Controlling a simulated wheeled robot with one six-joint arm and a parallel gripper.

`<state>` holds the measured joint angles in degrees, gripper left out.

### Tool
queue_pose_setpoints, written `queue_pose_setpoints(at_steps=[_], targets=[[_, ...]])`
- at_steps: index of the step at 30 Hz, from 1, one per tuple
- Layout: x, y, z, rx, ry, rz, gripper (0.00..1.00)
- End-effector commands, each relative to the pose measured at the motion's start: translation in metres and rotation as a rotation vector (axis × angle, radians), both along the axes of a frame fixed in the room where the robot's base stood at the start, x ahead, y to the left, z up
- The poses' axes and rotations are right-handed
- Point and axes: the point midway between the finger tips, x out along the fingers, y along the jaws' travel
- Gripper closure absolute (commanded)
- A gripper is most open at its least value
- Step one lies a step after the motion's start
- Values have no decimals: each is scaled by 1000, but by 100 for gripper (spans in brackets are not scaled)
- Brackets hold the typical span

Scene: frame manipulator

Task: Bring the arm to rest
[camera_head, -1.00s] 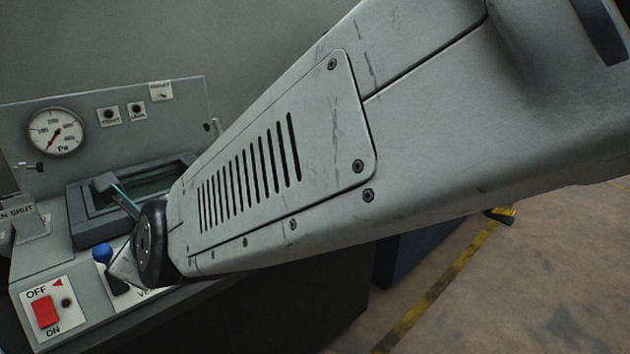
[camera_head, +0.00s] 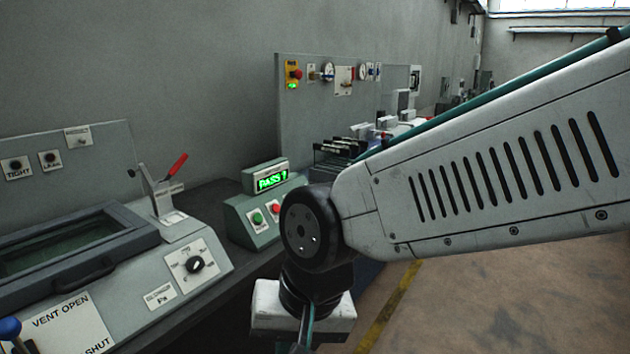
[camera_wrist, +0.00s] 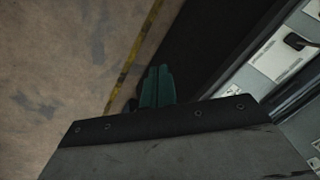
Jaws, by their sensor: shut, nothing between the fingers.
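My arm (camera_head: 490,180) reaches in from the right in the head view and bends down at a dark round joint. My gripper (camera_wrist: 158,76) shows in the wrist view as two teal fingers pressed together, with nothing between them. It points down past the dark front of the bench, over the floor side. In the head view only its pale body and a bit of teal show at the bottom edge; the fingertips are cut off there. The gripper appears apart from the bench panels and holds nothing.
A grey test station (camera_head: 165,285) with a lidded chamber, a dial knob (camera_head: 195,265) and a red-handled clamp (camera_head: 178,166) stands at left. A green box (camera_head: 270,181) reads "PASS 1". Other stations stand behind. The floor (camera_wrist: 60,80) with a yellow line is clear.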

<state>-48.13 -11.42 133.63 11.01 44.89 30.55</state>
Motion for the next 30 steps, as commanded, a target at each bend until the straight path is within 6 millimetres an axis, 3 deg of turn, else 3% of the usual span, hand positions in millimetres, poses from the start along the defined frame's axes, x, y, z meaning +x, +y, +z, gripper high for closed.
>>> queue_pose_setpoints(at_steps=[1,6,12,15,19,30], targets=[[4,-42,6,-45,-8,39,100],[-9,-154,17,-177,11,152,100],[-40,-250,27,-252,34,83,100],[-50,-278,31,-260,15,-28,100],[-54,-298,38,-254,-24,-139,100],[-54,-309,41,-252,-36,-202,100]])
